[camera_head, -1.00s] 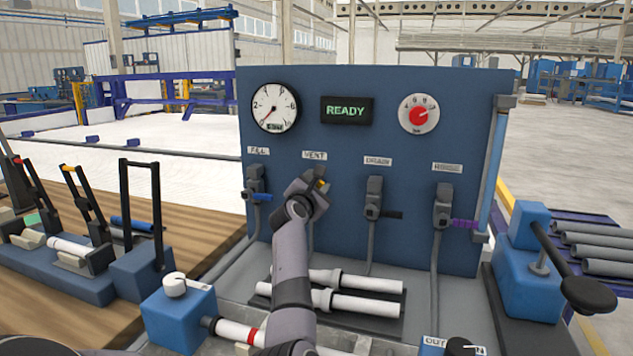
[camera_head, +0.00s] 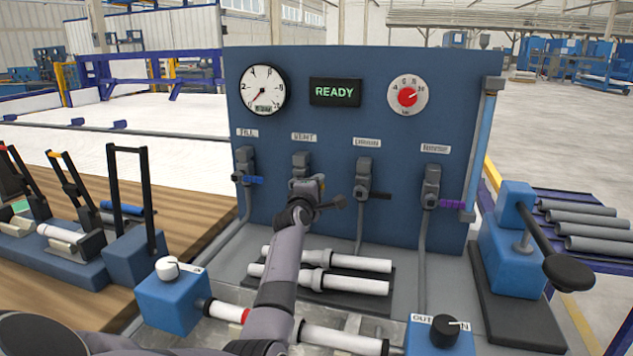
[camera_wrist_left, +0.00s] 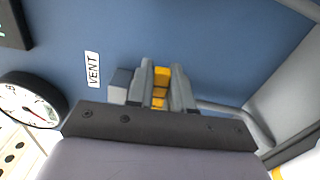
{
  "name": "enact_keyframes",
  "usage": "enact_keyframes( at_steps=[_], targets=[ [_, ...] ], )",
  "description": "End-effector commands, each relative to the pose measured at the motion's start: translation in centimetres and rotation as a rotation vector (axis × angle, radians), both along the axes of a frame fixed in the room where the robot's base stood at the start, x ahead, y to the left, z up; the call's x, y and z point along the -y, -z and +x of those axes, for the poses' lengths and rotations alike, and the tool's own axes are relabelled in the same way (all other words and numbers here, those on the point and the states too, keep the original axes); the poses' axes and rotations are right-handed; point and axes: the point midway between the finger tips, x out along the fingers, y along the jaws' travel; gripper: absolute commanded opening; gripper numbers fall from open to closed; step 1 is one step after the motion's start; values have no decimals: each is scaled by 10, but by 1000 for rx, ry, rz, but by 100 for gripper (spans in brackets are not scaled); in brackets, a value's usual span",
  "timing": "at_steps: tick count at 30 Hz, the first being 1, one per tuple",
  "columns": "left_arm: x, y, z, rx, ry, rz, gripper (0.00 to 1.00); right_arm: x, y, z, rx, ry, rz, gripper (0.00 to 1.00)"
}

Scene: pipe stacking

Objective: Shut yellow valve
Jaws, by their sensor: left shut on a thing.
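The yellow valve handle (camera_wrist_left: 160,92) is on the valve under the VENT label (camera_wrist_left: 93,69). It shows in the left wrist view between the two fingers of my left gripper (camera_wrist_left: 162,72), which is shut on it. In the head view my left gripper (camera_head: 312,187) is in front of the grey VENT valve body (camera_head: 301,163) and hides nearly all of the handle. The handle's exact angle is hard to tell. My right gripper is not in view.
FILL has a blue handle (camera_head: 254,180), DRAIN a dark handle (camera_head: 379,195) and RINSE a purple handle (camera_head: 451,204). The display (camera_head: 335,92) reads READY. Two white pipes (camera_head: 345,282) lie below the panel. A blue block with a black lever (camera_head: 540,240) stands at right.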

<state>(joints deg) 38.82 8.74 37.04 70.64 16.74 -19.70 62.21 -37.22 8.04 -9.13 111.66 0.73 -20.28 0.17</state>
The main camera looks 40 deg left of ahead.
Motion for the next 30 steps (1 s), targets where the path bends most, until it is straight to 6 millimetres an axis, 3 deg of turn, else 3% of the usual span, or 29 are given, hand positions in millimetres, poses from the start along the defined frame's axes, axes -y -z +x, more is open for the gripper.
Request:
enact_keyframes(
  at_steps=[23, 24, 25, 30],
  targets=[
    [-1, 4, 0, -47, -2, 92, 0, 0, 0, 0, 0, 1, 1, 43],
    [-1, 4, 0, -47, -2, 92, 34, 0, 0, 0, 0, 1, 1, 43],
    [-1, 4, 0, -47, -2, 91, 42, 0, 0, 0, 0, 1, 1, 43],
    [0, 5, 0, -46, -1, 87, 42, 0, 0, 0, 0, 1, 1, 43]
  ],
)
